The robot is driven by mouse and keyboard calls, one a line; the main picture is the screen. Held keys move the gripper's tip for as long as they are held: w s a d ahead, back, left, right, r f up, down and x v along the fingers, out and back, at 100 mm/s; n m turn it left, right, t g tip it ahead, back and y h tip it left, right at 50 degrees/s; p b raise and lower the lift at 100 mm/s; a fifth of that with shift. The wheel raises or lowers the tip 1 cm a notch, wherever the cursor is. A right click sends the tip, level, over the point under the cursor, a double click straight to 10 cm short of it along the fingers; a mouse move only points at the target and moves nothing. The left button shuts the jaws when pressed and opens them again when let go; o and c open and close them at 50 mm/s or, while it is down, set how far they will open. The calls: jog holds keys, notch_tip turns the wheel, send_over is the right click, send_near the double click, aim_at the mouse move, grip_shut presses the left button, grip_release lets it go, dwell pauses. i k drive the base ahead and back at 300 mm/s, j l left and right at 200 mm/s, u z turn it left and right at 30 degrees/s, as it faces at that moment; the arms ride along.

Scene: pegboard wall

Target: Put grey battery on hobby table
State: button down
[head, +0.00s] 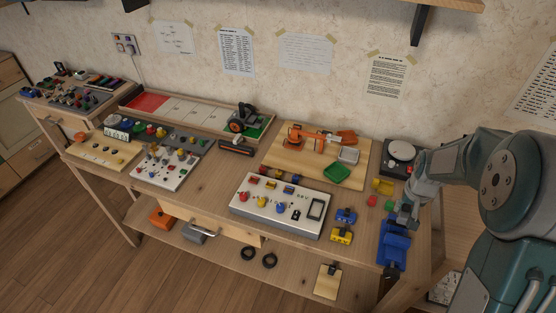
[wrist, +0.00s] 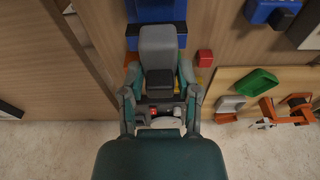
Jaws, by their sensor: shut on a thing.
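My gripper (wrist: 160,78) is shut on the grey battery (wrist: 158,45), a grey block with a darker end, in the wrist view. In the head view my gripper (head: 410,200) is at the right end of the wooden hobby table (head: 212,185). There the battery is small and partly hidden by my gripper. It is over or beside a blue holder (head: 392,245) at the table's front right; I cannot tell whether they touch. The blue holder also shows just beyond the battery in the wrist view (wrist: 198,62).
A white control panel (head: 282,207), blue block (head: 346,215) and yellow block (head: 341,235) are left of the gripper. A red piece (head: 372,201) and a black device with a round disc (head: 400,152) are close by. Bare wood shows left of the panel.

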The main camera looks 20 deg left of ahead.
aim_at(215, 182)
jog(key=k+j, duration=0.1)
jog(key=j, duration=0.35)
jog(key=k+j, duration=0.1)
jog(key=j, duration=0.35)
jog(key=k+j, duration=0.1)
jog(key=j, duration=0.35)
jog(key=k+j, duration=0.1)
jog(key=j, duration=0.35)
